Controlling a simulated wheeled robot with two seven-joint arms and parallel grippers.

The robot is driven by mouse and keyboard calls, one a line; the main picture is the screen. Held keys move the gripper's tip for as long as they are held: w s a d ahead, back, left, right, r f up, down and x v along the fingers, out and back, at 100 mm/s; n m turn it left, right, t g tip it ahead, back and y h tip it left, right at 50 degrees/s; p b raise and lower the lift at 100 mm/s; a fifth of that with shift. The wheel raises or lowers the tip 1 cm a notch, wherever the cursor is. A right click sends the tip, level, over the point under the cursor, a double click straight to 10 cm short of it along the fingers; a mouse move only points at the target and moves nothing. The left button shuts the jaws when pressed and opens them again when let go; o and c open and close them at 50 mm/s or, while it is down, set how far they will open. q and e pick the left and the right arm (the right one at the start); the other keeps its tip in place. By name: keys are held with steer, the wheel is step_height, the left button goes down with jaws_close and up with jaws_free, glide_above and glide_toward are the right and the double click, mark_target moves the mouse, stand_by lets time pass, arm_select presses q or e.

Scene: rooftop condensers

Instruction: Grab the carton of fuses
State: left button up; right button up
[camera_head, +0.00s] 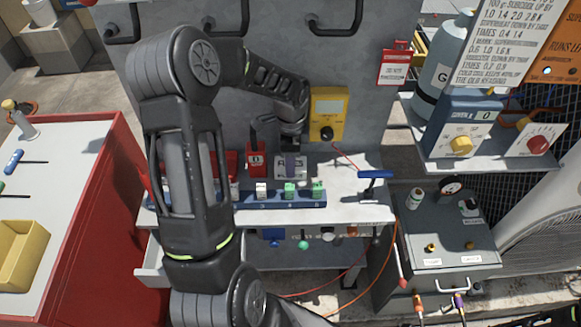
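My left arm rises on the left of the view and bends over to the right. Its gripper (291,148) points down at the back of the grey work shelf (350,208), against the cabinet panel. A small pale box with dark marks (291,168) stands directly below the gripper. It may be the carton of fuses, but its label is too small to read. I cannot tell whether the fingers touch it or how far apart they are. A red box with a pale label (257,159) stands just left of it. My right gripper is not in view.
A yellow meter (328,114) is on the panel behind. A blue rail with small blocks (275,199) lies in front, and a blue-handled tool (375,176) is at right. A red cart (85,220) is at left; a grey machine (437,240) stands at lower right.

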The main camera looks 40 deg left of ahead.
arm_select(q)
steer(key=shift+c, duration=0.6)
steer(key=shift+r, duration=0.15)
steer(key=shift+s+d+r+b, duration=0.1)
steer(key=shift+s+r+b, duration=0.05)
steer(key=shift+b, duration=0.2)
step_height(320, 180, up, 11)
steer(key=b, duration=0.1)
steer(key=s+d+b, duration=0.4)
steer(key=s+d, duration=0.8)
steer(key=s, duration=0.3)
steer(key=shift+d+b, duration=0.35)
